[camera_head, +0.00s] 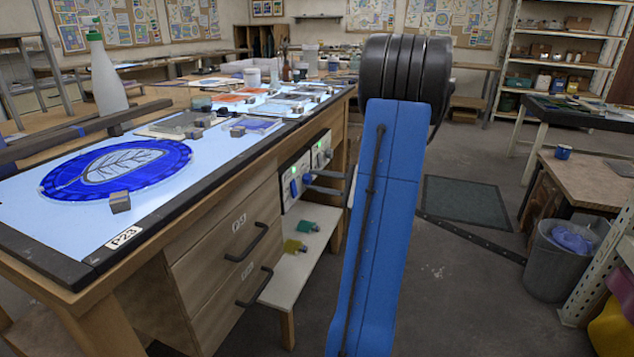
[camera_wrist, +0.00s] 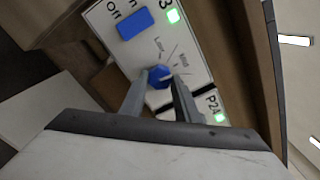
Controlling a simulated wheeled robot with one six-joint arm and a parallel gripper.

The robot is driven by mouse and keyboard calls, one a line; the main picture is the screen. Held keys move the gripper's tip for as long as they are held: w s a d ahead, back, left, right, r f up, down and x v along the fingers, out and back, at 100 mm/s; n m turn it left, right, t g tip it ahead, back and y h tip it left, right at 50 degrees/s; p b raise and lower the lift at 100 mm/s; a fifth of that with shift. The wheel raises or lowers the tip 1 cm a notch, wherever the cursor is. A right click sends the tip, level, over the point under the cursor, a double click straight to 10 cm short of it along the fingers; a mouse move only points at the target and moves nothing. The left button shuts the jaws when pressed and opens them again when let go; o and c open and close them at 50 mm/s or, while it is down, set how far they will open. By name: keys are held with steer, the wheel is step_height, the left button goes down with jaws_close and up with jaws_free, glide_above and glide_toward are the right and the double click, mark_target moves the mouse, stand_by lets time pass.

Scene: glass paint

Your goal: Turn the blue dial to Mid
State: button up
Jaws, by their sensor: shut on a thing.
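The blue dial (camera_wrist: 158,77) sits on a white control panel (camera_wrist: 192,62) in the wrist view, with printed marks reading Low and what looks like Mid beside it. My gripper (camera_wrist: 160,88) has one finger on each side of the dial and is shut on it. A small pale mark shows on the dial's face, but I cannot tell exactly which setting it points at. In the head view, my gripper (camera_head: 306,181) reaches the panel (camera_head: 286,172) on the bench's side; my blue arm hides part of that area.
A blue On/Off switch (camera_wrist: 135,23) and a lit green lamp (camera_wrist: 172,16) are on the same panel. A neighbouring panel is labelled P24 (camera_wrist: 212,102). A low shelf (camera_head: 293,268) holding green and yellow items stands below. The bench top (camera_head: 40,215) carries blue glass work.

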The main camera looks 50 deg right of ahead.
steer(key=shift+n, duration=0.9)
steer(key=o, duration=1)
steer(key=shift+o, duration=0.2)
steer(key=v, duration=1.7)
steer(key=shift+s, duration=0.2)
